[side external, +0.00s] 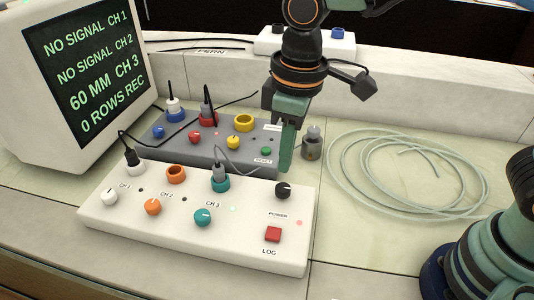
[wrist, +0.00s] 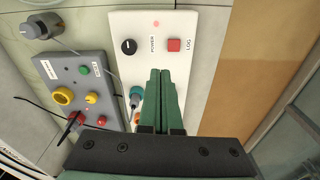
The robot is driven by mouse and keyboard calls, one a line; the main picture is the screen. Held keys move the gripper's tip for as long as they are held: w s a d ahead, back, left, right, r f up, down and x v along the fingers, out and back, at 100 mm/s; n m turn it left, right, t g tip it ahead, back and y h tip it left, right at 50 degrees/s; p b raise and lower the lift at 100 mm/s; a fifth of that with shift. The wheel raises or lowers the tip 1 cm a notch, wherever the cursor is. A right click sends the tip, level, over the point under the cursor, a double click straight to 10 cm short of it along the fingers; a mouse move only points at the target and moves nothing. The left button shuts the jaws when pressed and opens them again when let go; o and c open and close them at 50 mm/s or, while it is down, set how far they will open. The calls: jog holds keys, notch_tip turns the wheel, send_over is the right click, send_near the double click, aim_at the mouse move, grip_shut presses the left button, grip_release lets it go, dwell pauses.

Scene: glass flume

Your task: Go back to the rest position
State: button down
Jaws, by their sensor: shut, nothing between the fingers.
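My gripper (side external: 285,168) is shut and empty, pointing down above the back right part of the white control box (side external: 120,206). In the wrist view its two green fingers (wrist: 160,74) lie together over the white box, below the black power knob (wrist: 129,46) and hiding part of the box. The red LOG button (wrist: 174,45) is clear of the fingers. The fingers look apart from the box, but the exact height is hard to tell.
A grey box (side external: 262,165) with knobs and plugs stands behind the white box. A monitor (side external: 85,75) reads "60 MM CH 3" and "0 ROWS REC". A grey metal cylinder (side external: 312,146) and coiled clear tubing (side external: 400,210) lie to the right. A low wall runs behind.

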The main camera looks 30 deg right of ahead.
jog(key=d+r+m+t, duration=0.2)
jog(key=d+m, duration=0.2)
jog(key=d, duration=0.7)
jog(key=s+d+r+m+t, duration=0.1)
jog(key=d+r+m+t, duration=0.1)
jog(key=d, duration=0.9)
jog(key=shift+s+d+m+t, duration=0.2)
jog(key=shift+m+t, duration=0.3)
jog(key=shift+m, duration=0.5)
